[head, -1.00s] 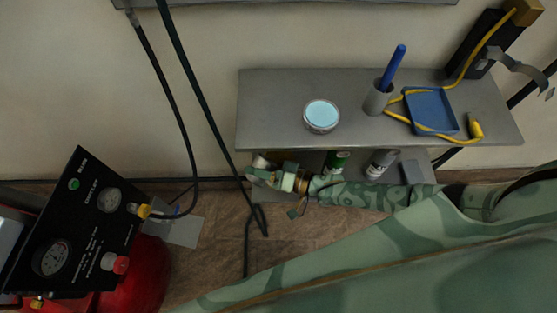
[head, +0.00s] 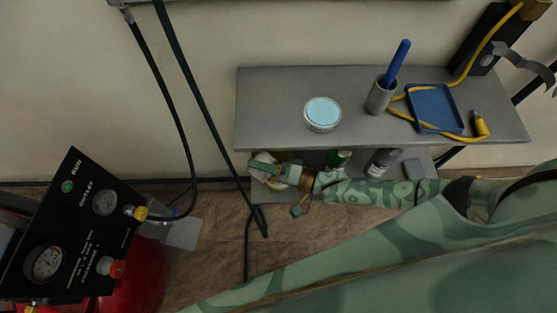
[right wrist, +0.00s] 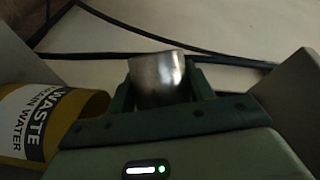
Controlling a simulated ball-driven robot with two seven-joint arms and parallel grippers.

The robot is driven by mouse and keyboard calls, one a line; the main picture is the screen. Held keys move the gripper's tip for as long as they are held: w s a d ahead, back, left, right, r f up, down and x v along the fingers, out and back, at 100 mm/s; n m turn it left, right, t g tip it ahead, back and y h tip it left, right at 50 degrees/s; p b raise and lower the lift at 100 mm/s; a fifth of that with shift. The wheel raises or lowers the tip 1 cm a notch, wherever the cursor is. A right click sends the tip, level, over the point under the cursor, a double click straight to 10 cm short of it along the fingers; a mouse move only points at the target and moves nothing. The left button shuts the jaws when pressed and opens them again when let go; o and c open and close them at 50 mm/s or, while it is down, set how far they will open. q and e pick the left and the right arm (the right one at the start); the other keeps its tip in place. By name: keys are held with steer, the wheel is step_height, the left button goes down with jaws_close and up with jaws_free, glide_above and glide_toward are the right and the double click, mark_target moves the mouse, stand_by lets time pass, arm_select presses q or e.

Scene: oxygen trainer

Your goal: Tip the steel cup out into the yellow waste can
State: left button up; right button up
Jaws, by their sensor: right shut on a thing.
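The steel cup (right wrist: 158,78) is between the two fingers of my right gripper (right wrist: 160,92) in the right wrist view. The gripper is shut on it. I cannot make out its contents. The yellow waste can (right wrist: 98,104), with a black-and-white label reading WASTE, is close on the left of that view, beside the gripper. Its lettering runs steeply up the picture. In the head view my right gripper (head: 264,170) is below the front edge of the grey shelf, at the lower shelf's left end. The cup and can are hard to pick out there. My left gripper is out of view.
The grey shelf (head: 270,85) holds a jar with a pale blue top (head: 322,113), a grey holder (head: 380,98) with a blue stick, and a blue tray (head: 434,108) with yellow tubing. Bottles (head: 381,162) stand below. A black gauge panel (head: 75,235) is at left.

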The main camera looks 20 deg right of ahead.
steer(key=shift+w+d+r+m+b, duration=0.2)
steer(key=shift+d+m+b, duration=0.1)
steer(key=shift+d+m, duration=0.1)
steer(key=shift+w+m+y+b, duration=0.1)
steer(key=shift+m+y+b, duration=0.2)
steer(key=shift+m, duration=0.1)
stand_by(0.4)
steer(key=shift+d+r+m+t, duration=0.15)
steer(key=shift+r+m+t, duration=0.1)
steer(key=shift+m+t, duration=0.25)
steer(key=shift+r, duration=0.1)
steer(key=shift+m+y+b, duration=0.3)
steer(key=shift+m+b, duration=0.05)
steer(key=shift+m, duration=0.05)
steer(key=shift+r+m, duration=0.1)
steer(key=shift+m, duration=0.3)
